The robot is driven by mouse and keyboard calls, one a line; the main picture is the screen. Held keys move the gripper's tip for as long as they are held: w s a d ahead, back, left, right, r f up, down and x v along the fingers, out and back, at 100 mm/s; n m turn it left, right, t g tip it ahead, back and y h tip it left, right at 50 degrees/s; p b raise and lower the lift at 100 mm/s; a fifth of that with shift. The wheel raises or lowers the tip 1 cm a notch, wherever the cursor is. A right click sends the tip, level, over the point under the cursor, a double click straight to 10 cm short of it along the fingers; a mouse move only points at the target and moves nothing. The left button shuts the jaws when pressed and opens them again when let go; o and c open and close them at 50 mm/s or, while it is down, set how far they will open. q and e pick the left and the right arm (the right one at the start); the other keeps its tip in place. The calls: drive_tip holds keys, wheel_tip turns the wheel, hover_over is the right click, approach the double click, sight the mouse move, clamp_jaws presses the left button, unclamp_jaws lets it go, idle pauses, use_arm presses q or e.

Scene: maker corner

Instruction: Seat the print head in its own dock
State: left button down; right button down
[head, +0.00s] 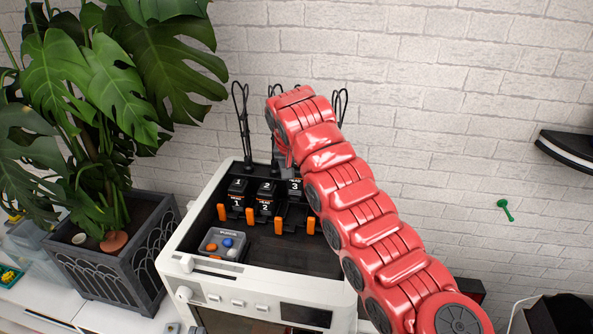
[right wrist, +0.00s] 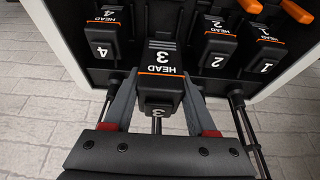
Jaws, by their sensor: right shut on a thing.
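The print head 3 (right wrist: 161,88) is a black block with an orange stripe and white lettering. In the right wrist view it is between the two fingers of my right gripper (right wrist: 158,103), which is shut on it. It appears larger and nearer the camera than the neighbouring heads, in the gap between heads 4 and 2. In the head view the print head 3 (head: 295,185) shows partly beside my red right arm, which hides that gripper and the dock there. I cannot tell how deep it sits. My left gripper is not in view.
Head 1 (head: 237,187), head 2 (head: 267,188) and head 4 (right wrist: 105,42) stand in the row on either side. Orange tabs (head: 250,215) stick up in front. A grey box with coloured balls (head: 221,243) lies inside the white printer (head: 265,283). Thin black cables rise behind.

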sight(296, 192)
wheel_tip(296, 192, down, 2)
drive_tip(key=shift+w+f+b, duration=0.1)
drive_tip(key=shift+f+b, duration=0.05)
drive_tip(key=shift+b, duration=0.15)
drive_tip(key=shift+f+b, duration=0.35)
drive_tip(key=shift+f, duration=0.6)
drive_tip(key=shift+f+b, duration=0.95)
drive_tip(key=shift+f, duration=0.05)
drive_tip(key=shift+s+r+b, duration=0.1)
drive_tip(key=shift+s+b, duration=0.1)
drive_tip(key=shift+b, duration=0.85)
drive_tip(key=shift+f+b, duration=1.1)
drive_tip(key=shift+b, duration=0.25)
idle(0.4)
drive_tip(key=shift+c, duration=0.6)
unclamp_jaws()
